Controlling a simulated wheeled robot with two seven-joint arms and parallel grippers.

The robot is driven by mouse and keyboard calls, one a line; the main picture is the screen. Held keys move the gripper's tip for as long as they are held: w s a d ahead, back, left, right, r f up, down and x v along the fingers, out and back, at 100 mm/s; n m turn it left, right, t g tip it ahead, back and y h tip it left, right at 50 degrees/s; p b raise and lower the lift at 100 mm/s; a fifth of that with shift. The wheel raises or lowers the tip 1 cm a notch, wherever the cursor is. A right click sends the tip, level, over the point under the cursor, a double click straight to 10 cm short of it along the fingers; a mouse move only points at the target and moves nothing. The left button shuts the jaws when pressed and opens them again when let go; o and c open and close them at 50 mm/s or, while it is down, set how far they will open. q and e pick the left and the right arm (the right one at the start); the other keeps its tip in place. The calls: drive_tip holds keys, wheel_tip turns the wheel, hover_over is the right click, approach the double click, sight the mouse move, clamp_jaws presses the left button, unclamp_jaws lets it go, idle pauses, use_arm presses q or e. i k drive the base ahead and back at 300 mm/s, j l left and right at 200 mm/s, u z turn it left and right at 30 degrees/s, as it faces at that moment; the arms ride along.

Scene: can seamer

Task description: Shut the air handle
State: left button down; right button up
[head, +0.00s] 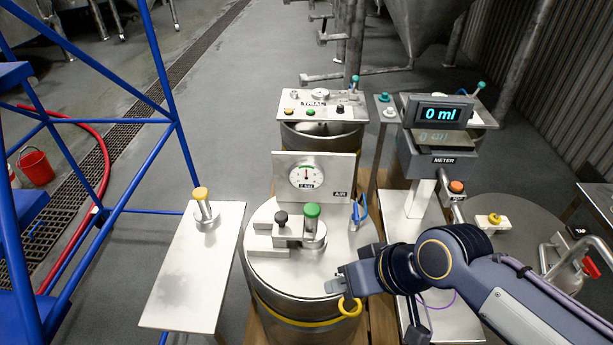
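The seamer's steel drum (265,268) stands in the middle of the head view. An upright panel (335,165) at its back carries a round gauge (306,174) and the label AIR. A small blue handle (359,212), which I take to be the air handle, stands tilted at the panel's lower right, by the label. My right gripper (338,283) is at the front right rim of the drum, below and apart from the blue handle. Its fingers are small and partly hidden, so their opening is unclear. My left gripper is out of view.
A green-topped knob (312,211) and a black-topped knob (281,218) stand on the drum lid. A yellow ring (349,308) hangs below my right gripper. The meter (440,112) reads 0 ml. A blue frame (176,125) and a steel plate (185,285) stand at the left.

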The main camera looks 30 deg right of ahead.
sight(355, 216)
drive_tip(key=z, duration=1.35)
drive_tip(key=u, duration=0.5)
drive_tip(key=l+u, duration=0.2)
drive_tip(key=u, duration=0.2)
drive_tip(key=l+u, duration=0.2)
drive_tip(key=u, duration=0.2)
drive_tip(key=k+l+u, duration=0.15)
drive_tip(key=u, duration=0.25)
